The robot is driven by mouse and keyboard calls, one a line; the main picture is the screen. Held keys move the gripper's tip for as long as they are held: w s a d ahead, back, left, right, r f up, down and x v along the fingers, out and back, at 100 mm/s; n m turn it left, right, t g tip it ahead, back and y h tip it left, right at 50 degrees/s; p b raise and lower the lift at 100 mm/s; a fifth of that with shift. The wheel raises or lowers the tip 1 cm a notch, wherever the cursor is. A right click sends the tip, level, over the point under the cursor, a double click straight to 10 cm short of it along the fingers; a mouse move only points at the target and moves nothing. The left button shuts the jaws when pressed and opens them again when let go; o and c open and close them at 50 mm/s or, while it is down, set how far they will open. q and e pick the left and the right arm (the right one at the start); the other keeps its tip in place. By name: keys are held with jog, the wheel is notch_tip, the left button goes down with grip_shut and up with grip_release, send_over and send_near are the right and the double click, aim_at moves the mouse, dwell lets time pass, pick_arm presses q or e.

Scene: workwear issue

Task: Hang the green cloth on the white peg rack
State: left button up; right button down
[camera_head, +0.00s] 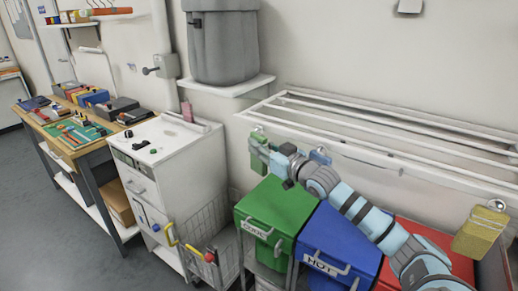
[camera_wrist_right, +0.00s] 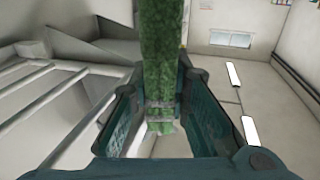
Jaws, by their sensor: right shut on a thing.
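The green cloth (camera_head: 258,158) is at the left end of the white peg rack (camera_head: 345,150), close to a small round peg (camera_head: 258,128). I cannot tell whether it touches or hangs on that peg. My right gripper (camera_head: 272,160) reaches in from the lower right and is shut on the cloth. In the right wrist view, the green cloth (camera_wrist_right: 160,60) runs as a long strip between the teal fingers of the right gripper (camera_wrist_right: 160,125). My left gripper is in neither view.
A blue cloth (camera_head: 320,157) and a yellow cloth (camera_head: 480,232) hang along the rack. Below stand a green bin (camera_head: 285,208), a blue bin (camera_head: 340,240) and a red bin (camera_head: 440,240). A white cabinet (camera_head: 165,165) and a grey container (camera_head: 222,48) are to the left.

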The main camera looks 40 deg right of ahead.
dwell(0.3)
jog(key=c, duration=1.4)
grip_release()
jog(key=shift+c, duration=0.2)
